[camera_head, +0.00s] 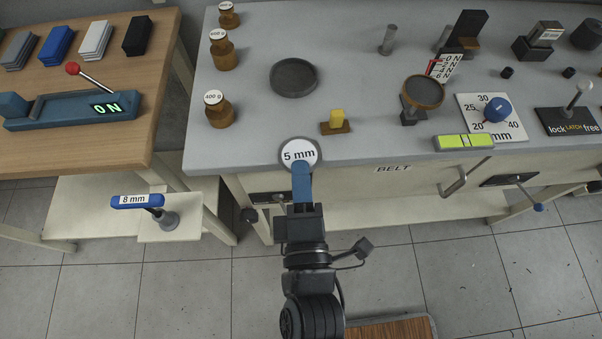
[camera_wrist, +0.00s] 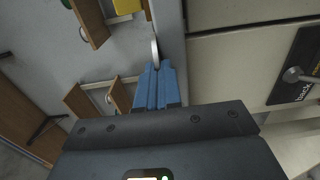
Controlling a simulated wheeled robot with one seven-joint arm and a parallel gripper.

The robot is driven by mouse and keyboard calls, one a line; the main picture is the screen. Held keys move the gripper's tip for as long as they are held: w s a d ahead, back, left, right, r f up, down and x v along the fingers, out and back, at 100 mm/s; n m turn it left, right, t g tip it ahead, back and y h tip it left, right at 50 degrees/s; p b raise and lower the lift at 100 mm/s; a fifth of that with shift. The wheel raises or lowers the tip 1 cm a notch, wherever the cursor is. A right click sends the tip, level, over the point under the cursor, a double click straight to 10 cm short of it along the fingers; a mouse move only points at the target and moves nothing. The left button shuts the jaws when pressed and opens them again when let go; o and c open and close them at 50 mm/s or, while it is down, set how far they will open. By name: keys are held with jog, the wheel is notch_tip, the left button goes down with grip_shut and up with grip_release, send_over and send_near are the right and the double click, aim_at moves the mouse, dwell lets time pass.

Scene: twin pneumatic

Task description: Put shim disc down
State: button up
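The shim disc (camera_head: 299,153) is a round white-faced disc marked "5 mm". My gripper (camera_head: 301,172) has blue fingers and is shut on its lower edge. The disc is held upright or tilted, its face toward the head camera, at the front edge of the grey bench (camera_head: 262,130). In the wrist view the disc (camera_wrist: 154,52) shows edge-on as a thin pale strip between the tips of my gripper (camera_wrist: 156,72). I cannot tell whether it touches the bench.
A dark round plate (camera_head: 294,78) lies on the bench behind the disc. Brass weights (camera_head: 220,112) stand at left, a yellow block on a wooden base (camera_head: 336,121) at right. A green level (camera_head: 463,142) lies farther right. A blue "8 mm" bar (camera_head: 137,201) is at lower left.

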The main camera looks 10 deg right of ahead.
jog(key=o, duration=0.4)
jog(key=shift+o, duration=0.2)
jog(key=s+b, duration=0.1)
jog(key=s, duration=1.1)
jog(key=shift+a, duration=0.2)
jog(key=shift+r, duration=0.1)
jog(key=s+d+r+m+g, duration=0.1)
jog(key=s+d+r+m, duration=0.2)
jog(key=s+d+m, duration=0.2)
jog(key=s+d+r+m+g, duration=0.2)
jog(key=s+d+m, duration=0.4)
jog(key=d+m, duration=0.6)
jog(key=shift+s+d+r+m+y, duration=0.3)
jog(key=shift+d+r, duration=0.4)
jog(key=shift+d, duration=0.45)
